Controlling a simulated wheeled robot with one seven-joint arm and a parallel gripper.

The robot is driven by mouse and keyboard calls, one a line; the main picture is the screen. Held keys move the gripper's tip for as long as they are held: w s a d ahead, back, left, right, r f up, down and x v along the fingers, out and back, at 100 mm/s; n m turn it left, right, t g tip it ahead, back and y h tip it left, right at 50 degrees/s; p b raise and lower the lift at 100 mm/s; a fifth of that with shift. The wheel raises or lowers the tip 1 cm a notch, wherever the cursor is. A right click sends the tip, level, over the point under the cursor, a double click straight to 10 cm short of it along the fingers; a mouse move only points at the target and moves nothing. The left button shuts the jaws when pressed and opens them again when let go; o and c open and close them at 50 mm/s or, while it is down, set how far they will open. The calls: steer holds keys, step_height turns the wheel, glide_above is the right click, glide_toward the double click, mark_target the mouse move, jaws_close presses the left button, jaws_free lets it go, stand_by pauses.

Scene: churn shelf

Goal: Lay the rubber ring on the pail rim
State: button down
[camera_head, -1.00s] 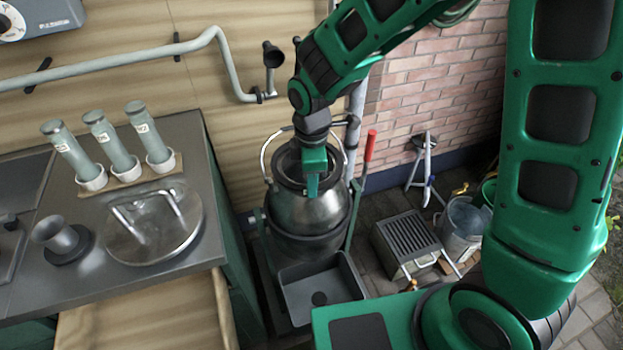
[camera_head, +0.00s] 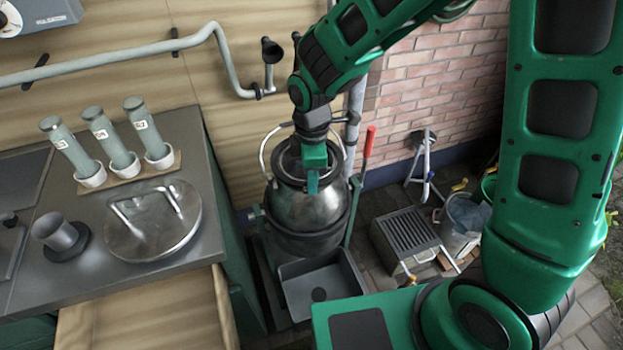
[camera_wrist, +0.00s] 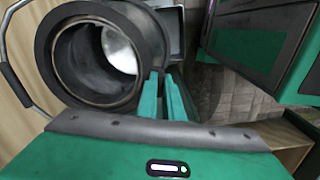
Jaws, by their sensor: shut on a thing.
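The dark rubber ring (camera_wrist: 155,38) lies around the pail mouth in the wrist view, seen nearly from above. It appears at the rim, but I cannot tell whether it touches all round. My gripper (camera_head: 312,188) points down at the near side of the rim. In the wrist view its two green fingers (camera_wrist: 162,78) are shut on the ring's edge. The pail's inside (camera_wrist: 120,50) shows through the ring.
The counter at left holds a round lid with handles (camera_head: 152,235), several capped tubes in a rack (camera_head: 128,172) and a grey cup (camera_head: 58,232). A grey basin (camera_head: 322,288) sits in front of the pail. A red-handled lever (camera_head: 369,142) rises close at its right.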

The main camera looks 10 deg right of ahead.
steer(key=shift+f, duration=0.15)
stand_by(0.5)
steer(key=c, duration=1.8)
jaws_free()
step_height(320, 180, up, 11)
steer(key=shift+f, duration=0.15)
